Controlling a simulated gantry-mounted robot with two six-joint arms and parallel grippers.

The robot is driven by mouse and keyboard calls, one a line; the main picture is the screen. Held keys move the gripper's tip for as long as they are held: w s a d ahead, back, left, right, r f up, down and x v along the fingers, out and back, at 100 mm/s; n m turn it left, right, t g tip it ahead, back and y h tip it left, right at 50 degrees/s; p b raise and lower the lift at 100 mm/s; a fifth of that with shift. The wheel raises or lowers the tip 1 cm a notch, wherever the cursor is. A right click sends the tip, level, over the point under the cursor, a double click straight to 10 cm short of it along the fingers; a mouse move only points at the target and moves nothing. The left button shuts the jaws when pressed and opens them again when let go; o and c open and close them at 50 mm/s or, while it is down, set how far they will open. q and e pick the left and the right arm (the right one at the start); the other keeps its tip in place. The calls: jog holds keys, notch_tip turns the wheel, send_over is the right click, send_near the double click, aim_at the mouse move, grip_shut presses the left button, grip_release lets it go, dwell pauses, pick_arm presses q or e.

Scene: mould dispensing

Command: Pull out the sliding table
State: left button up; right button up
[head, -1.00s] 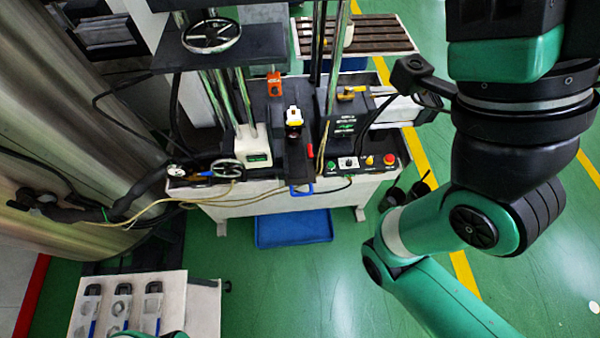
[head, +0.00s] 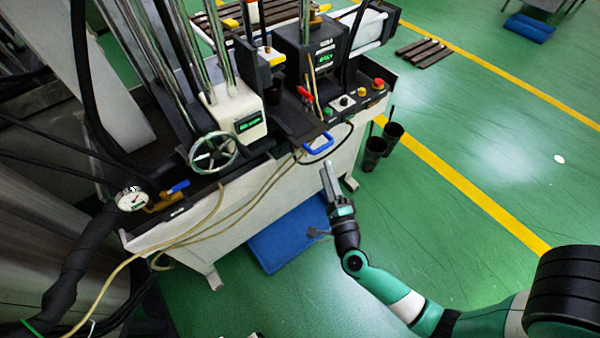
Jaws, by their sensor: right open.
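The machine's sliding table (head: 290,128) is a dark slide between the white housing and the control panel, with a blue handle (head: 319,144) at its front edge. Its rear part is partly hidden by the machine's parts. My right gripper (head: 322,200) is open and empty. It is below the handle in the picture, in front of the machine's pale front side, and apart from the handle. My left gripper is not in view.
A handwheel (head: 213,152), a gauge (head: 132,199) and loose yellowish hoses (head: 215,215) are on the left. A control panel (head: 355,98) with buttons is right of the handle. A blue tray (head: 290,235) lies on the floor below. Black cups (head: 383,145) stand at the right end.

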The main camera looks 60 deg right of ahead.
jog(key=b, duration=0.1)
send_near(323, 146)
jog(key=s+f, duration=0.1)
jog(key=s, duration=0.1)
jog(key=shift+g, duration=0.3)
jog(key=x, duration=0.7)
jog(key=w+a+b+x, duration=0.1)
jog(key=x, duration=0.3)
jog(key=shift+w+d+r, duration=0.15)
jog(key=shift+w+r, duration=0.05)
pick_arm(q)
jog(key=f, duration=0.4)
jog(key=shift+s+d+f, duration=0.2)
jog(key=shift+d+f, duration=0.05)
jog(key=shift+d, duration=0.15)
pick_arm(e)
jog(key=shift+c, duration=0.3)
grip_shut()
